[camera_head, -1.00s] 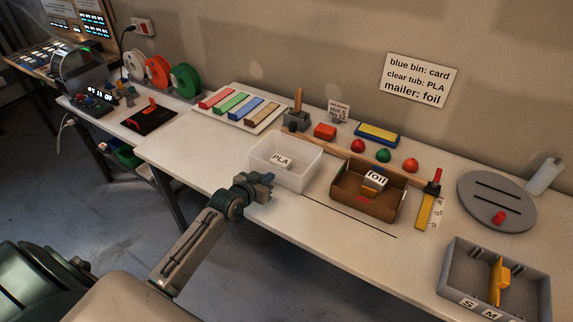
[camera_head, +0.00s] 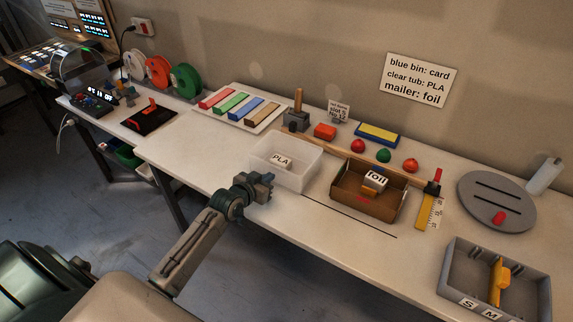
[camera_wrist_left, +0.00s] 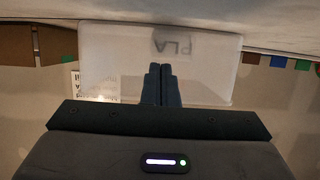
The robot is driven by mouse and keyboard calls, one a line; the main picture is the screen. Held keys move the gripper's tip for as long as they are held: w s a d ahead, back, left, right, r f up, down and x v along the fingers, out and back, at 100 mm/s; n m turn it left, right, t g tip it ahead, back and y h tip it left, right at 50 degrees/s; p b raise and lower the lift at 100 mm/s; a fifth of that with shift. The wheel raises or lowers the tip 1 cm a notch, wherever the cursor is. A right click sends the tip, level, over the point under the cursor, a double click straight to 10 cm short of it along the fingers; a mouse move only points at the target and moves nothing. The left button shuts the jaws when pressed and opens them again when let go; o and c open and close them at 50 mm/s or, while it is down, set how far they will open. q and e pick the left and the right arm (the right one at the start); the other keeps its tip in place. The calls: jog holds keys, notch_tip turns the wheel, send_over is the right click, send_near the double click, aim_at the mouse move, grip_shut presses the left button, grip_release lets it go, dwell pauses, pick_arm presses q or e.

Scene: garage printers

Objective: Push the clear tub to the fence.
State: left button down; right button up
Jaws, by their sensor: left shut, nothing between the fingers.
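The clear tub (camera_head: 296,180), a translucent open box with a PLA block (camera_head: 282,161) inside, stands upright on the bench. The fence (camera_head: 330,148) is a low wooden strip running behind the tub and the cardboard box. My left gripper (camera_head: 268,184) is shut and empty at the tub's front side, on the side away from the fence. In the left wrist view the picture is inverted; the shut fingers (camera_wrist_left: 160,84) point at the clear tub (camera_wrist_left: 210,75). Whether they touch its wall I cannot tell. My right gripper is not in view.
A cardboard mailer box (camera_head: 368,208) with a foil block stands right of the tub. A dark line (camera_head: 350,217) runs along the bench near its front. Bare bench (camera_head: 205,155) lies left of the tub.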

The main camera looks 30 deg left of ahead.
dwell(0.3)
pick_arm(q)
jog(key=shift+s+r+p, duration=0.3)
jog(key=shift+s+p, duration=0.05)
jog(key=shift+p, duration=0.25)
jog(key=p+v, duration=0.2)
jog(key=shift+s+r, duration=0.3)
jog(key=shift+s+r+p, duration=0.1)
jog(key=shift+s+p, duration=0.3)
jog(key=shift+p, duration=0.1)
